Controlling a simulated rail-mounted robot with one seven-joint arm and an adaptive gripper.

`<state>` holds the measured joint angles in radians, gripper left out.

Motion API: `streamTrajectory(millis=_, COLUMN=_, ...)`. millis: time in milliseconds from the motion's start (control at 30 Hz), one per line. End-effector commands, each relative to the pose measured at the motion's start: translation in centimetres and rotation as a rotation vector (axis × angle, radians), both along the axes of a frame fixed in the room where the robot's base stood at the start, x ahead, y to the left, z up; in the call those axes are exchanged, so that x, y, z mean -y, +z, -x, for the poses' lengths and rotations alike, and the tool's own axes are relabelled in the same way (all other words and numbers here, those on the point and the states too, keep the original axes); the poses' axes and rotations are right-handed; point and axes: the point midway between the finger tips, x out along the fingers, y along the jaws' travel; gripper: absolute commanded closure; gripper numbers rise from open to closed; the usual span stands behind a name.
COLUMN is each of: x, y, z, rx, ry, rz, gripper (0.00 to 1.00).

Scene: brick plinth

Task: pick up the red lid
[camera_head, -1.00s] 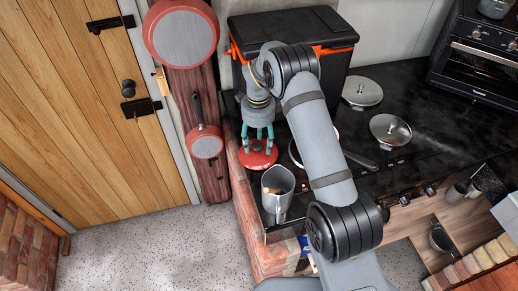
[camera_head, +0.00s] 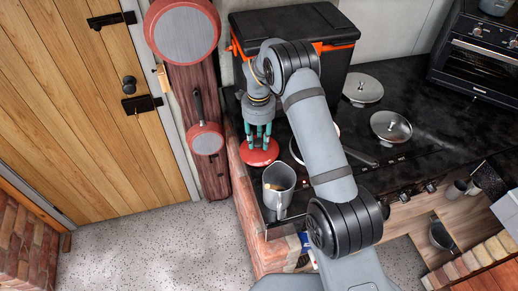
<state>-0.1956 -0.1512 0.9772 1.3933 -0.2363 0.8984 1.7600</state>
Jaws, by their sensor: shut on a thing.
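The red lid (camera_head: 257,155) is at the left edge of the black counter, above the brick plinth. It is round, with its knob at the middle. My gripper (camera_head: 258,143) points down over it, with its teal fingers shut on the lid's knob. The fingers partly hide the knob. From this view I cannot tell whether the lid touches the counter or is slightly above it.
A grey mug (camera_head: 279,188) with something in it stands just in front of the lid. A black box with orange trim (camera_head: 300,30) stands behind my gripper. Two silver lids (camera_head: 391,127) lie on the counter to the right, and a pan is partly hidden behind my arm.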

Motion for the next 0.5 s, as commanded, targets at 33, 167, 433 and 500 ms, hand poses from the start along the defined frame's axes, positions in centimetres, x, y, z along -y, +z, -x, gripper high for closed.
streamTrajectory(millis=33, x=0.03, y=0.0, z=-0.01, rx=0.0, ry=0.0, rz=0.0, gripper=0.93)
streamTrajectory(millis=167, x=0.04, y=0.0, z=-0.01, rx=0.0, ry=0.0, rz=0.0, gripper=1.0)
streamTrajectory(millis=433, x=0.03, y=0.02, z=-0.03, rx=0.001, ry=0.0, rz=0.0, gripper=1.0)
streamTrajectory(millis=500, x=0.03, y=0.02, z=-0.03, rx=0.001, ry=0.0, rz=0.0, gripper=1.0)
